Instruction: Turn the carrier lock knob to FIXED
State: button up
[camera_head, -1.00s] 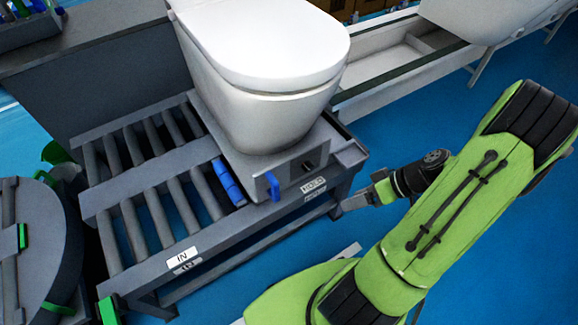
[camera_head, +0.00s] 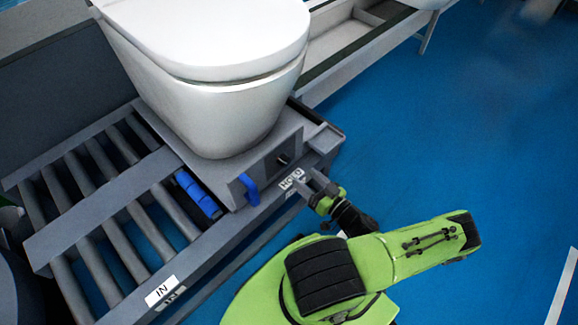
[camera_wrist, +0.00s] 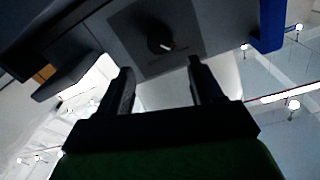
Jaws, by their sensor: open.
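The carrier lock knob (camera_head: 283,159) is a small dark knob on a dark square plate on the front face of the grey carrier (camera_head: 240,158). My gripper (camera_head: 316,183) is open and empty, just below and to the right of the knob in the head view. In the wrist view my gripper (camera_wrist: 160,82) shows both fingers apart, with a gap to the knob. Plate lettering is not legible.
A white toilet (camera_head: 215,80) stands on the carrier. A blue handle (camera_head: 249,189) sticks out left of the knob plate. A label reading HOLD (camera_head: 291,179) is on the conveyor edge below. Rollers (camera_head: 110,210) lie left; blue floor (camera_head: 480,120) is clear at right.

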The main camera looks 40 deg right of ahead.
aim_at(287, 162)
jog(key=w+b, duration=0.1)
jog(key=w, duration=0.7)
jog(key=c, duration=1.1)
jog(key=shift+o, duration=0.2)
